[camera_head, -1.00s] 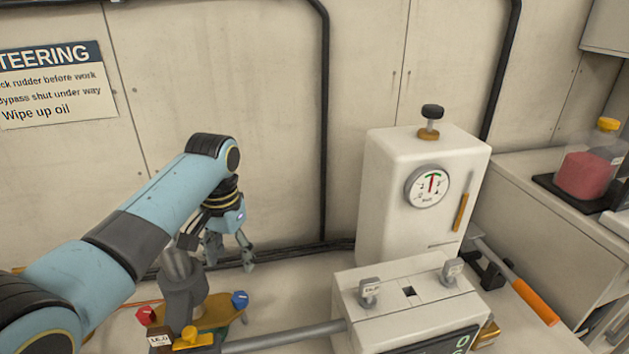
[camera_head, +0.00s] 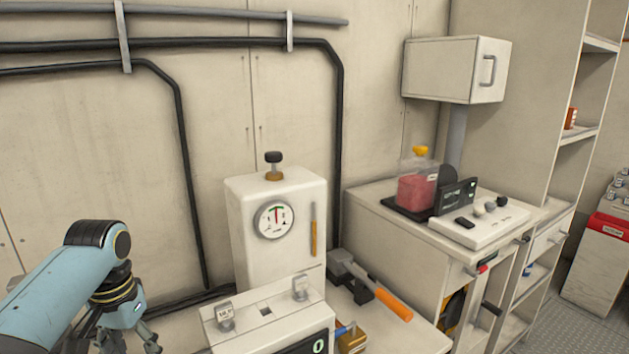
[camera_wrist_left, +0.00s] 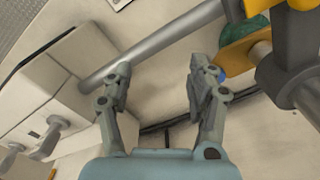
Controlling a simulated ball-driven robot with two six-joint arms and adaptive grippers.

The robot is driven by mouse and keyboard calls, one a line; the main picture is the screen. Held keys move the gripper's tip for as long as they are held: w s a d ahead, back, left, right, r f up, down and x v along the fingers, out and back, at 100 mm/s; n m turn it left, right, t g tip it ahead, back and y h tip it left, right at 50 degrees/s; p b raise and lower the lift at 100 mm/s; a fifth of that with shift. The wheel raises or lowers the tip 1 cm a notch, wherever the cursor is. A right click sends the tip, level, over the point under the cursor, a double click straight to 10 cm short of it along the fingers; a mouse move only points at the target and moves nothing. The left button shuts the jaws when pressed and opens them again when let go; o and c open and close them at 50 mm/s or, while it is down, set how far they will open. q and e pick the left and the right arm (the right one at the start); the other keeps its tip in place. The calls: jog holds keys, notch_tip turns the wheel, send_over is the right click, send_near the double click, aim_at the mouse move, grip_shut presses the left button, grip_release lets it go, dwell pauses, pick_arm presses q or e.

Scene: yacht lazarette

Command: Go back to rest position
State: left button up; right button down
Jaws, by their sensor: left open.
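My left arm comes in from the lower left in the head view. Its gripper (camera_head: 128,340) hangs downward at the bottom edge, left of the white box with the gauge (camera_head: 278,235), and its tips are partly cut off. In the left wrist view the gripper (camera_wrist_left: 158,75) has its two fingers apart with nothing between them. A grey rod (camera_wrist_left: 155,42) and a blue knob (camera_wrist_left: 220,75) lie beyond the fingers there. My right gripper is in neither view.
A low white unit with toggles (camera_head: 262,315) stands in front of the gauge box. A tool with an orange handle (camera_head: 393,304) lies to its right. A counter (camera_head: 395,225) holds a container of red liquid (camera_head: 416,192). A wall cabinet (camera_head: 440,70) hangs above.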

pick_arm(q)
jog(key=s+d+t, duration=0.1)
jog(key=s+t, duration=0.1)
jog(key=s, duration=1.3)
jog(key=s+d+r+t, duration=0.2)
jog(key=s+r, duration=0.6)
jog(key=s, duration=0.3)
notch_tip(320, 180, down, 36)
jog(key=s+a+g+b, duration=0.2)
jog(key=b, duration=0.8)
jog(key=s+f+b, duration=0.3)
jog(key=s+f, duration=0.6)
jog(key=f, duration=0.2)
jog(key=s+a+f+g+b, duration=0.1)
jog(key=s+f+b, duration=0.3)
jog(key=s+f, duration=0.5)
notch_tip(320, 180, down, 3)
jog(key=shift+s+a+f+y, duration=0.1)
jog(key=shift+s+a+y, duration=0.1)
jog(key=shift+s+y, duration=0.15)
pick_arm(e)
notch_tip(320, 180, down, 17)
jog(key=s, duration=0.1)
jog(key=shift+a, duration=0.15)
